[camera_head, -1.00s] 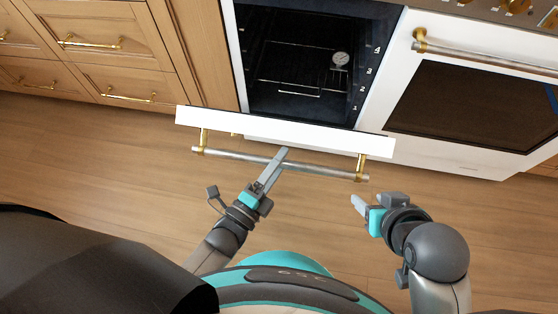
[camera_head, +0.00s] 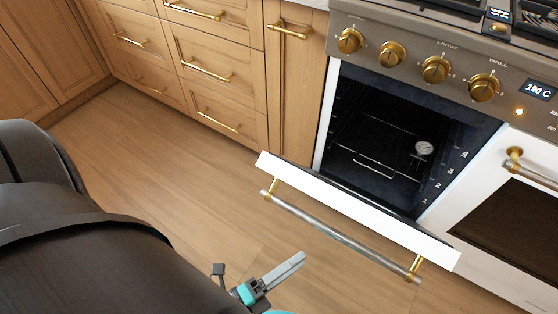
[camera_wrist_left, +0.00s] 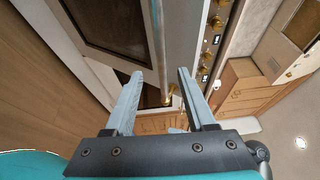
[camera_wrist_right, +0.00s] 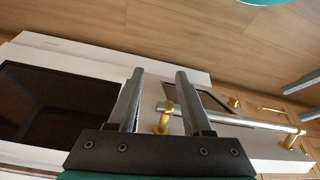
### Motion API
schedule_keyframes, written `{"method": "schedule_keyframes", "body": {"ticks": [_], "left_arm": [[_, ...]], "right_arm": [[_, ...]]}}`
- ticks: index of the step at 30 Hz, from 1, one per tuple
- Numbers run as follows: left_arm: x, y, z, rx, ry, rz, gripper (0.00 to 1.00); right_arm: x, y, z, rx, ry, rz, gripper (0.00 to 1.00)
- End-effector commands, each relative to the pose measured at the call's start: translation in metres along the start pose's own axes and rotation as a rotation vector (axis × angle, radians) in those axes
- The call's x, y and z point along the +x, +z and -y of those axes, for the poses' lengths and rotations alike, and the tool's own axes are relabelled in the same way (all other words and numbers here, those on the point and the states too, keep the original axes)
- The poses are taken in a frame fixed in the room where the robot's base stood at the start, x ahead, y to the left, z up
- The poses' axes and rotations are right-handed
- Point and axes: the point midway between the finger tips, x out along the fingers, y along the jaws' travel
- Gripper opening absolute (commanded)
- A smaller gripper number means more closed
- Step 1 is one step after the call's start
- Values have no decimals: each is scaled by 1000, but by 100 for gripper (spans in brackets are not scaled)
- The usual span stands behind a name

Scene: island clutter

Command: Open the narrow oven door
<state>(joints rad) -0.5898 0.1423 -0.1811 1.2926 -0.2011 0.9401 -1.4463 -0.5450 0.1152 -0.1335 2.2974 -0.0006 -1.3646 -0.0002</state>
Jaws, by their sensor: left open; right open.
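The narrow oven door (camera_head: 350,208) is swung down and open, its white edge facing up, with the dark cavity (camera_head: 385,140) exposed behind it. Its steel handle bar (camera_head: 335,236) on brass mounts runs along the outer side. My left gripper (camera_head: 284,270) is open and empty, apart from the bar and below it in the head view. In the left wrist view a bar (camera_wrist_left: 157,40) shows between my open left fingers (camera_wrist_left: 160,72). My right gripper (camera_wrist_right: 160,72) shows only in its own wrist view, open and empty, with a handle bar (camera_wrist_right: 250,122) beyond its fingers.
A wider white oven door (camera_head: 490,230) with a dark window stands shut on the right. Brass knobs (camera_head: 435,70) line the panel above. Wooden drawers (camera_head: 215,65) stand to the left. The wooden floor (camera_head: 170,165) in front is clear.

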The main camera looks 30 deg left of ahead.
Motion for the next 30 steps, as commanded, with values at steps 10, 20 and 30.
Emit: {"method": "schedule_keyframes", "body": {"ticks": [10, 20, 30], "left_arm": [[-35, 0, 0, 1, 1, 0, 56], [-36, 0, 0, 1, 1, 0, 47], [-14, 11, -8, -96, 81, 39, 8]], "right_arm": [[9, 4, 1, 0, -2, 13, 50], [10, 4, 0, 0, -1, 13, 50], [10, 3, 1, -1, -2, 12, 50]]}}
